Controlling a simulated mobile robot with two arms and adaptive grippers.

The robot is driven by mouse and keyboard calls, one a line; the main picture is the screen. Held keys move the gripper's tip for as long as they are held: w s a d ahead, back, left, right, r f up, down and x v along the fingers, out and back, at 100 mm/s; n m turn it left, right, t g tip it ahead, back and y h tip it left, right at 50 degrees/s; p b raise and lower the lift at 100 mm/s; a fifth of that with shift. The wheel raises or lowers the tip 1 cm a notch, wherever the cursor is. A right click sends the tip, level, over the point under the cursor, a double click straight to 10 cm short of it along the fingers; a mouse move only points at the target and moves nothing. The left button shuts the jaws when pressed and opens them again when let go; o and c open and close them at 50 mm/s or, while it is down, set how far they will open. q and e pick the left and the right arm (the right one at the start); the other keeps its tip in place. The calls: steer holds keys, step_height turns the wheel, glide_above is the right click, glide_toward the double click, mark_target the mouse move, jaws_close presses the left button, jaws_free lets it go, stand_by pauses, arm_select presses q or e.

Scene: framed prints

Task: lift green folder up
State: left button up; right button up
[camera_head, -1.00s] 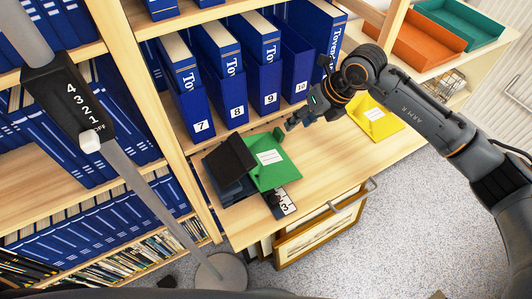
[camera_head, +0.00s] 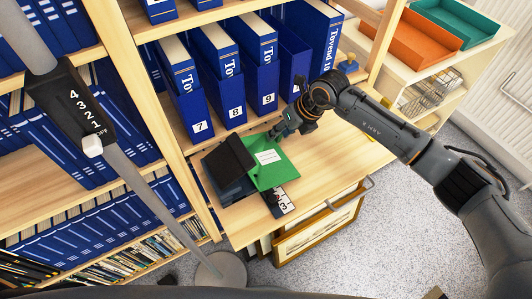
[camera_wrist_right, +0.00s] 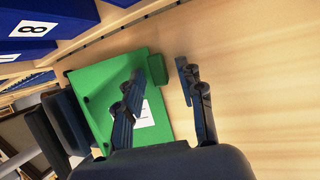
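The green folder (camera_head: 274,170) lies on the wooden shelf top with a white label on it. In the right wrist view the green folder (camera_wrist_right: 110,75) lies flat, with a small green tab at its far right edge. My right gripper (camera_head: 279,131) is just above the folder's back edge. In the wrist view its two fingers (camera_wrist_right: 163,95) are apart, with the tab in line between them. Whether they touch the tab cannot be told. My left gripper is not in view.
A dark box-like object (camera_head: 229,160) stands against the folder's left side. Blue numbered binders (camera_head: 236,105) stand behind it. Bare wood (camera_head: 325,160) lies to the right, under my arm.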

jaws_close()
steer(key=shift+r, duration=0.1)
steer(key=shift+r+p, duration=0.35)
steer(key=shift+r, duration=0.1)
steer(key=r, duration=0.1)
steer(key=r+p, duration=0.2)
steer(key=shift+s+d, duration=0.1)
steer(key=shift+d, duration=0.15)
steer(key=s+d, duration=0.2)
steer(key=d, duration=0.3)
steer(key=s+d+p, duration=0.1)
steer(key=s+d, duration=0.1)
steer(key=d, duration=0.3)
steer(key=s+d, duration=0.3)
steer(key=d, duration=0.3)
steer(key=shift+f, duration=0.25)
steer(key=shift+r+p, duration=0.1)
steer(key=shift+p, duration=0.25)
steer(key=shift+r+p, duration=1.65)
steer(key=shift+r, duration=1.25)
